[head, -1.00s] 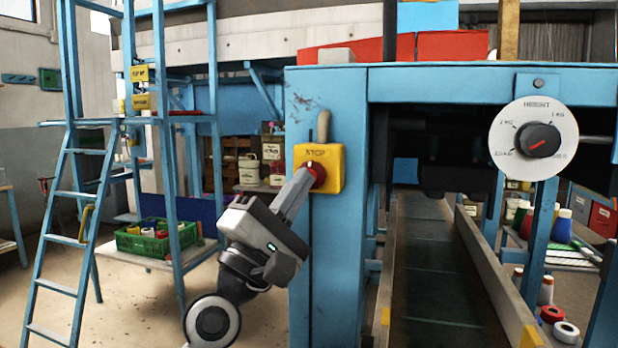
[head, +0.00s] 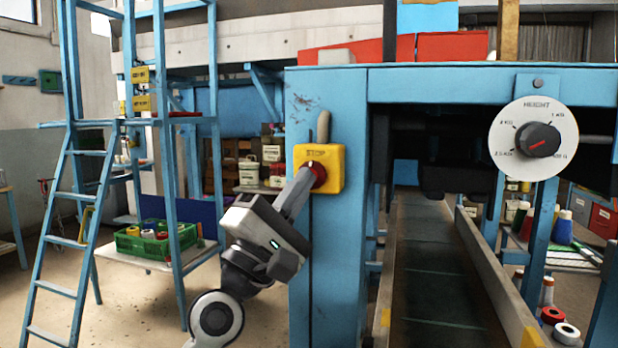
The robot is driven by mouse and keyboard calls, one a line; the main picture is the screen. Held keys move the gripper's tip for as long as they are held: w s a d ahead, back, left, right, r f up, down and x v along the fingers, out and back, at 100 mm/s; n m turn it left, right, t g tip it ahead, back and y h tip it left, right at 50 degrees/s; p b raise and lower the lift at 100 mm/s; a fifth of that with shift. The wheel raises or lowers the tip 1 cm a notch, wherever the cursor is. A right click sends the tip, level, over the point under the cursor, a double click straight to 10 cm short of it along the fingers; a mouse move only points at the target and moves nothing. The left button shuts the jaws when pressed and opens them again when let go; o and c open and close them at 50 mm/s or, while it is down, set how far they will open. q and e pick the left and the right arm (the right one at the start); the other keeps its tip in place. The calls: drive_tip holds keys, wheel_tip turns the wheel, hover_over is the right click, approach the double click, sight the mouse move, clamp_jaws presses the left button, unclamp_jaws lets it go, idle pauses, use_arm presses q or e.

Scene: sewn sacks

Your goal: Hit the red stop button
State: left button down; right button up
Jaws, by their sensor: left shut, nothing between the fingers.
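The red stop button (head: 319,175) sits on a yellow box (head: 334,160) marked STOP, fixed to the blue machine post. My left gripper (head: 306,176) is shut and empty, its fingertips at the left side of the button and covering part of it. The tips look to be touching or almost touching the button; I cannot tell whether it is pressed in. My right gripper is not in view.
The blue machine frame (head: 334,260) stands directly behind the button. A conveyor belt (head: 430,270) runs to the right of it, below a white height dial (head: 505,150). A blue ladder (head: 62,240) and a green crate (head: 135,243) are at the left.

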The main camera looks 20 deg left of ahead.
use_arm(q)
drive_tip(key=shift+w, duration=0.2)
drive_tip(key=shift+s, duration=0.15)
drive_tip(key=shift+s+p, duration=0.45)
drive_tip(key=shift+s, duration=0.35)
drive_tip(key=shift+s, duration=0.1)
drive_tip(key=s+p, duration=0.1)
drive_tip(key=s, duration=0.3)
drive_tip(key=shift+s+a+p, duration=0.15)
drive_tip(key=shift+s+p, duration=0.25)
idle(0.4)
